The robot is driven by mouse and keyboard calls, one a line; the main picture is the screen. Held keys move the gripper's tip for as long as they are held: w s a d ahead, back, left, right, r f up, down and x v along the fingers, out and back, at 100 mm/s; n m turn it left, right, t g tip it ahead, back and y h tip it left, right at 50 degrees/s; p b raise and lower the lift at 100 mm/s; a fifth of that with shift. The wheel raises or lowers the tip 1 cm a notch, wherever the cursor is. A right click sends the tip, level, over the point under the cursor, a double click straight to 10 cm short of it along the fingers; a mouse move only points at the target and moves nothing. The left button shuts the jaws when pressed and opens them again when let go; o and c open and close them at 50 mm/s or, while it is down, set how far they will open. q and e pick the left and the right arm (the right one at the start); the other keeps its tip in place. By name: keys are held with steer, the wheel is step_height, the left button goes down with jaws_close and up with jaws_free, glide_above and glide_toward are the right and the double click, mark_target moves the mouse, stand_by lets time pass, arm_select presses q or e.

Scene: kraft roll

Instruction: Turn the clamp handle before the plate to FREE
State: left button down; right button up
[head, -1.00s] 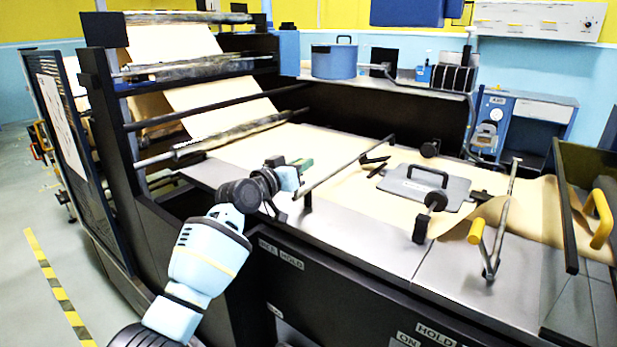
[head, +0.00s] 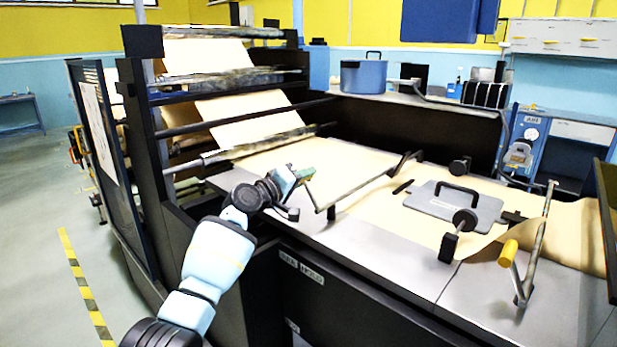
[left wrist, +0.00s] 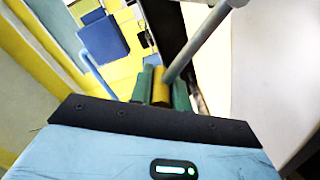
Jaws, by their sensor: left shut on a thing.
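The clamp handle (head: 311,195) before the plate is a grey crank on the near end of a long clamp rod (head: 358,190). It leans up and to the left from its pivot. My left gripper (head: 303,174) is shut on its grip at the upper end. In the left wrist view the green fingers (left wrist: 162,88) close around a yellow grip (left wrist: 160,93), with the grey lever (left wrist: 200,42) running up right. Labels, FREE on the left and HOLD on the right, sit on the front panel (head: 300,267) below. The grey plate (head: 453,206) with a black handle lies beyond. My right gripper is not in view.
A second clamp with a yellow grip (head: 508,253) stands right of the plate. Brown paper (head: 350,165) runs from the rollers (head: 245,145) across the table. A blue pot (head: 363,76) stands on the back shelf. The floor (head: 40,190) at left is clear.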

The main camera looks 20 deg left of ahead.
arm_select(q)
steer(key=shift+a+f+n, duration=0.15)
steer(key=shift+f+n, duration=0.05)
steer(key=shift+n, duration=0.1)
steer(key=c, duration=1.3)
jaws_free()
steer(key=shift+w, duration=0.1)
steer(key=shift+s+a, duration=0.2)
steer(key=shift+s, duration=0.3)
steer(key=p+v, duration=0.1)
steer(key=v, duration=0.5)
steer(key=shift+s+a, duration=0.1)
steer(key=shift+s, duration=0.3)
